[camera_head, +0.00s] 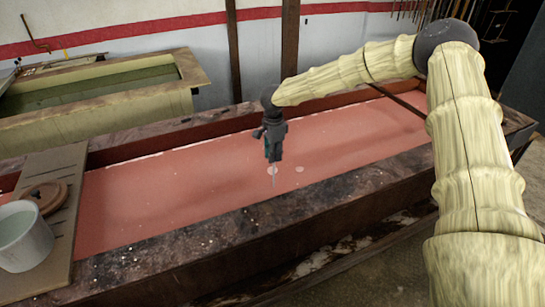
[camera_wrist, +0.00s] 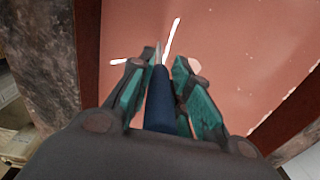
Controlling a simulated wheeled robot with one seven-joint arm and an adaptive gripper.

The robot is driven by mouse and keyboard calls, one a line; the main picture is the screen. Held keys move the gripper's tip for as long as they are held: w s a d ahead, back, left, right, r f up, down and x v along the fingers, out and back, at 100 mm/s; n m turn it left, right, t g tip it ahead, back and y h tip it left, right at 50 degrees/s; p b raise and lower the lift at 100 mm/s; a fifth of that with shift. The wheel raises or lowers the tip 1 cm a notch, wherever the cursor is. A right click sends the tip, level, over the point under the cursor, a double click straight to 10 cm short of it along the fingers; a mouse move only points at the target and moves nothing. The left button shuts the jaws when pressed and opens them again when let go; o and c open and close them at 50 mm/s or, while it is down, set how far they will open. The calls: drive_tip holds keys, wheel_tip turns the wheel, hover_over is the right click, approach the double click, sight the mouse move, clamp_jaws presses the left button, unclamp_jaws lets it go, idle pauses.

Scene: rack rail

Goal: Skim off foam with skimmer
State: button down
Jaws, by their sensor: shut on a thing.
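My gripper (camera_head: 273,157) hangs over the middle of a long trough (camera_head: 180,228) of pinkish-red liquid (camera_head: 170,190). It is shut on the skimmer, whose blue handle (camera_wrist: 160,100) lies between the green-padded fingers in the wrist view. A thin pale shaft of the skimmer (camera_head: 274,179) points down below the fingers, at or just above the liquid; I cannot tell whether it touches. A small white foam patch (camera_head: 300,169) is just right of it. The wrist view also shows a white patch (camera_wrist: 194,66) and a white streak (camera_wrist: 174,34). The skimmer's working end is not clear.
A second tub (camera_head: 150,104) with greenish liquid stands behind, left. Posts and a wall stand behind. The liquid's right part is clear.

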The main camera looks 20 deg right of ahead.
drive_tip(key=shift+w+d, duration=1.55)
drive_tip(key=shift+w, duration=1.65)
drive_tip(key=s+d+p, duration=0.1)
drive_tip(key=s+d, duration=0.2)
drive_tip(key=d, duration=0.8)
drive_tip(key=shift+s+p, duration=0.3)
drive_tip(key=shift+p, duration=0.05)
drive_tip(key=shift+r, duration=0.15)
wheel_tip(320, 180, up, 14)
drive_tip(key=p, duration=0.7)
idle(1.9)
